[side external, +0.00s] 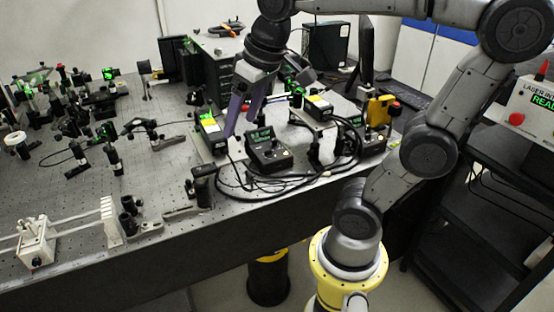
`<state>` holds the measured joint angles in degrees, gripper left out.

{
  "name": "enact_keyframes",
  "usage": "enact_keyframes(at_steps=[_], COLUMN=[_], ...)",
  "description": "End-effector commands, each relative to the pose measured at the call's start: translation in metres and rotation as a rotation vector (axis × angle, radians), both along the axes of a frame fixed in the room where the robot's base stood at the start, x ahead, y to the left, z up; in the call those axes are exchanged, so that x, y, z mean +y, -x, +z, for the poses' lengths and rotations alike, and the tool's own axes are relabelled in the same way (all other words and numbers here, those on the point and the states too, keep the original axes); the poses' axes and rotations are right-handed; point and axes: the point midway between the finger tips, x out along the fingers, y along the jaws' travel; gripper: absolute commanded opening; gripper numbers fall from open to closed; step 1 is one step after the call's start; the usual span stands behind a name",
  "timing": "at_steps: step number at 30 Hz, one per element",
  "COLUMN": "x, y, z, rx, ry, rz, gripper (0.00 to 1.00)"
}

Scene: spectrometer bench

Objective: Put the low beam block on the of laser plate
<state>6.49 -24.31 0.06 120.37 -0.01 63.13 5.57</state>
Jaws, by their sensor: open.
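My gripper (239,128) points down over the middle of the bench, its two purple-grey fingers apart. The fingers are beside a black laser box (210,125) with a white and yellow label and a green glow. That box stands on a light plate (218,151), which may be the laser plate. A second labelled laser box (319,105) sits on a raised plate to the right. I cannot tell for sure which piece is the low beam block; small black parts near the fingers are partly hidden. I see nothing held between the fingers.
A black controller (268,152) with a green display stands just right of the fingers. Black cables (285,182) loop along the front edge. Optic mounts (105,145) crowd the left. Bare bench (70,190) shows at front left.

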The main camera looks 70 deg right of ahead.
Motion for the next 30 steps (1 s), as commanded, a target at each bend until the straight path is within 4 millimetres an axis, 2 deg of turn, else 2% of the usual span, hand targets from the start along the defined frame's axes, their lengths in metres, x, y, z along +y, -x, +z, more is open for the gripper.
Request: enact_keyframes(at_steps=[1, 3, 6, 9, 14, 30], x=[0.008, 0.016, 0.023, 0.026, 0.028, 0.028], y=[0.019, 0.039, 0.060, 0.073, 0.079, 0.078], z=[-0.011, -0.027, -0.047, -0.060, -0.069, -0.068], rx=[-0.027, -0.059, -0.096, -0.118, -0.129, -0.127], ry=[0.010, 0.022, 0.035, 0.044, 0.048, 0.048], rz=[0.044, 0.094, 0.150, 0.185, 0.204, 0.201], gripper=[0.77, 0.77, 0.77, 0.77, 0.77, 0.77])
